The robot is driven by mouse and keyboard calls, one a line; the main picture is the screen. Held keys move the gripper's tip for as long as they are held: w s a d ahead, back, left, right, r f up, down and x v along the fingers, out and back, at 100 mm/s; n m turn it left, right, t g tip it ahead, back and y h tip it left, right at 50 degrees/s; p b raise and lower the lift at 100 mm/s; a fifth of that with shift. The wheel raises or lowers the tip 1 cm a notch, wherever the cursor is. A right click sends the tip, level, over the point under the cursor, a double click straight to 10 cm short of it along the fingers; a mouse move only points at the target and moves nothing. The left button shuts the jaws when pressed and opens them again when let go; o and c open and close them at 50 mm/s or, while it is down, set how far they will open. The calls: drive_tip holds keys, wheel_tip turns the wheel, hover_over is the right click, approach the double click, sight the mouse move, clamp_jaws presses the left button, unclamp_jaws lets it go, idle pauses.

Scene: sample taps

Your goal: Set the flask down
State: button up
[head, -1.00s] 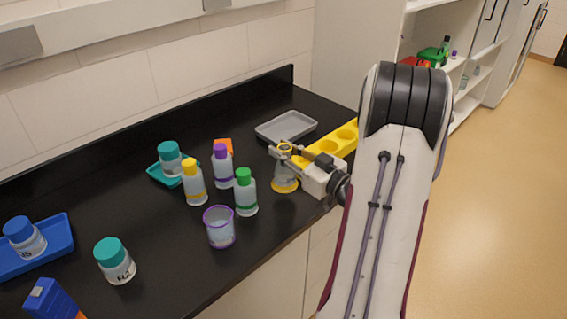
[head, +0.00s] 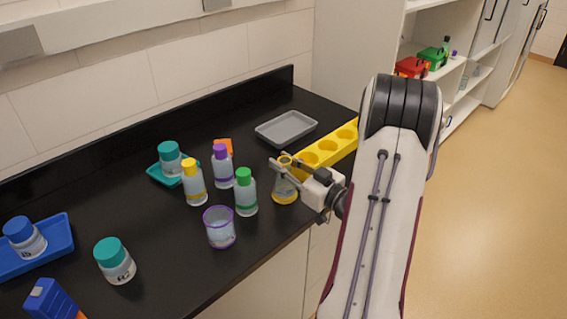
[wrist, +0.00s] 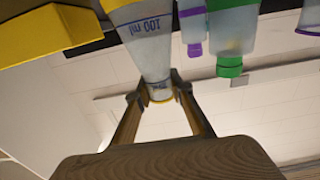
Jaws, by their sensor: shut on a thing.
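The flask (head: 285,188) is a clear cone with a yellow band at its base and a yellow rim. It is upright at the right part of the black counter, in front of the yellow holed rack. My gripper (head: 287,162) is shut on its neck from the right. In the wrist view the flask (wrist: 147,42), marked "100 ml", hangs between the fingertips (wrist: 160,98) and its base is cut off by the frame. I cannot tell whether its base touches the counter.
A green-capped bottle (head: 245,195) stands close left of the flask, beside purple-capped (head: 222,168) and yellow-capped (head: 194,184) bottles. A purple-rimmed cup (head: 219,228) is at front left. The yellow rack (head: 312,173) and grey tray (head: 287,128) lie behind. The counter's front edge is near.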

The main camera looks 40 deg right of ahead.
drive_tip(key=shift+f, duration=0.1)
drive_tip(key=o, duration=1)
drive_tip(key=shift+s, duration=6)
